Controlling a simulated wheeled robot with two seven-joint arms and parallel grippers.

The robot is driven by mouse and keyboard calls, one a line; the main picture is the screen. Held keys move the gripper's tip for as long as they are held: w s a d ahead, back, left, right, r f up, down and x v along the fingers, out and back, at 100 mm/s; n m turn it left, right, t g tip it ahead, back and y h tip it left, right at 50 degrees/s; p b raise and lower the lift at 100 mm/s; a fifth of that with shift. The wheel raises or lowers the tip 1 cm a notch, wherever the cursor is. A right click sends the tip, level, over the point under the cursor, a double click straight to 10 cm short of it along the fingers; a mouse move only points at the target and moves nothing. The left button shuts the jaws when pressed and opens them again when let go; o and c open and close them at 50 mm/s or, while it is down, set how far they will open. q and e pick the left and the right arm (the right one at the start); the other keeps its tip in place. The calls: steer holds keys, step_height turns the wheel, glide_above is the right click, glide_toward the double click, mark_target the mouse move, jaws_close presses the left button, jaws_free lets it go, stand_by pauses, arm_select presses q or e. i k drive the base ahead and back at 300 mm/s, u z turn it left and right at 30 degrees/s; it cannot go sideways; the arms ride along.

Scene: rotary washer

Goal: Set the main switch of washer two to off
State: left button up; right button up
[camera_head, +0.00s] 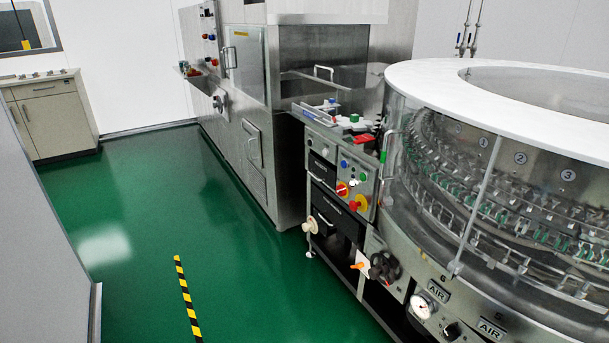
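The round rotary washer (440,150) with clear walls and a white top ring fills the right side. A further knob (217,103) sits on the steel machine (232,130) farther back. Neither of my grippers is in view.
Green floor (240,260) is open in the aisle, with a yellow-black stripe (187,300). Below the panel are a dark knob (384,267), an orange-handled valve (358,265) and a gauge (421,306). A beige cabinet (55,118) stands back left.

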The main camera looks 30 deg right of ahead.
mark_target(341, 188)
steer(key=i, duration=3.15)
steer(key=z, duration=1.85)
